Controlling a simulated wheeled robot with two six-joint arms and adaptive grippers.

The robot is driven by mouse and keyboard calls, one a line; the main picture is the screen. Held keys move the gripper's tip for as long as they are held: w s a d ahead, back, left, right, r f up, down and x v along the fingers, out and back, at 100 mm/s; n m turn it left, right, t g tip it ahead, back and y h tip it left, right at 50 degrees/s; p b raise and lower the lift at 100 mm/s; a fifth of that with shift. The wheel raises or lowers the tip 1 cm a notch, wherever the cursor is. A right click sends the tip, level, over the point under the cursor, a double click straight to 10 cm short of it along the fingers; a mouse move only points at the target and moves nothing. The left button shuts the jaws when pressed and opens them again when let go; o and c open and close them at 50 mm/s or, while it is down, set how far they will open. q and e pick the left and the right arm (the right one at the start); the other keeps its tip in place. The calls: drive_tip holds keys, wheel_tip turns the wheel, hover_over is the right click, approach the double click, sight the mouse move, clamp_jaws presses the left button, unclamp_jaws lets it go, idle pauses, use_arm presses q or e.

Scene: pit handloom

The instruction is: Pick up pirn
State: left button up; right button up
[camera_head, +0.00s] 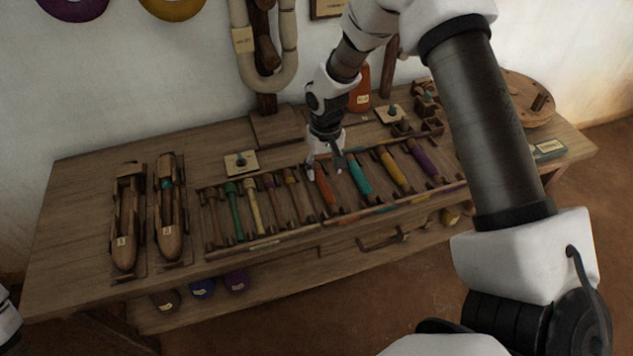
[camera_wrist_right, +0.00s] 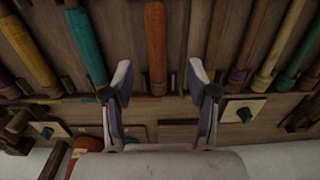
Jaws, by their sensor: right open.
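Several colored pirns lie side by side in a wooden rack (camera_head: 262,243) on the bench. My right gripper (camera_head: 325,168) is over the rack, at the wall-side end of the orange pirn (camera_head: 325,190). In the right wrist view the open fingers (camera_wrist_right: 160,82) stand either side of the line of the orange pirn (camera_wrist_right: 155,45), with nothing held. The teal pirn (camera_head: 360,178) lies beside it, then the yellow pirn (camera_head: 393,171) and the purple pirn (camera_head: 424,159). The green pirn (camera_head: 234,210) and the cream pirn (camera_head: 253,205) lie farther left. My left gripper is not visible.
Two wooden shuttles (camera_head: 126,225) (camera_head: 170,220) lie left of the rack. A round wooden disc (camera_head: 525,100) is at the far right. The bench's left end is bare.

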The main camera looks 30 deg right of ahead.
sight(325, 185)
drive_tip(key=shift+w+d, duration=0.3)
wheel_tip(325, 185, down, 7)
drive_tip(key=shift+f, duration=0.1)
drive_tip(key=shift+s, duration=0.15)
clamp_jaws()
